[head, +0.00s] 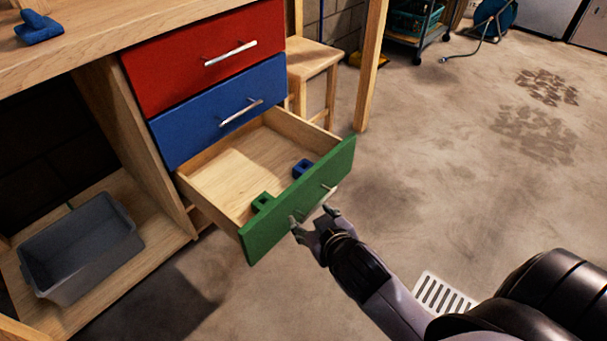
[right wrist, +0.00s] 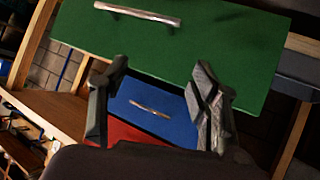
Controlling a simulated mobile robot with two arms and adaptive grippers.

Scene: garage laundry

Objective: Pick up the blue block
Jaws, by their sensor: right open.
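A small blue block (head: 302,168) lies inside the open green drawer (head: 285,213), near its front panel and right end. A green block (head: 262,202) lies in the same drawer, farther left along the front. Another blue block-like piece (head: 38,27) sits on the wooden worktop at top left. My right gripper (head: 312,218) is open and empty, just outside the green front beside its handle (head: 325,198). In the right wrist view the open fingers (right wrist: 160,78) show with the green front (right wrist: 190,45) beyond them. No block shows there. My left gripper is not in view.
The red drawer (head: 220,62) and blue drawer (head: 225,115) above are shut. A grey bin (head: 85,245) stands on the low shelf at left. A wooden stool (head: 312,58) stands behind the drawers. The floor to the right is mostly clear.

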